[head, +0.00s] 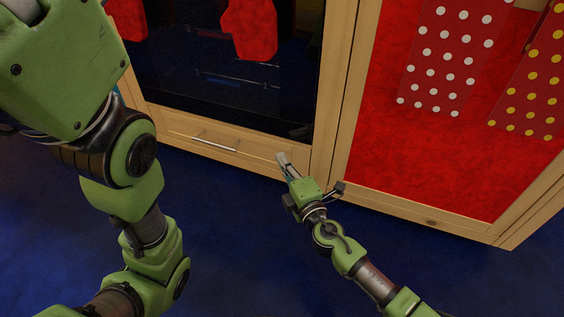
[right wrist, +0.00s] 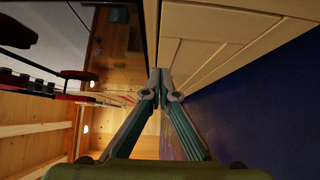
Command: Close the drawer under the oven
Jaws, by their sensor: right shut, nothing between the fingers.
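The drawer (head: 235,146) is a low, light-wood front with a slim metal handle, below the dark glass of the oven (head: 200,75). Its front looks about level with the cabinet frame; I cannot tell whether a small gap is left. My right gripper (head: 281,158) is shut and empty, with its fingertips at the right end of the drawer front. In the right wrist view the closed fingertips (right wrist: 160,76) are close to the pale panelled drawer front (right wrist: 190,55); contact is not clear. My left arm fills the left side, and its gripper is out of view.
To the right stands a wooden cabinet with a red panel (head: 390,130), with red dotted cloths (head: 440,60) in front of it. Red shapes (head: 250,30) show on the oven glass. The dark blue floor (head: 240,250) in front is clear.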

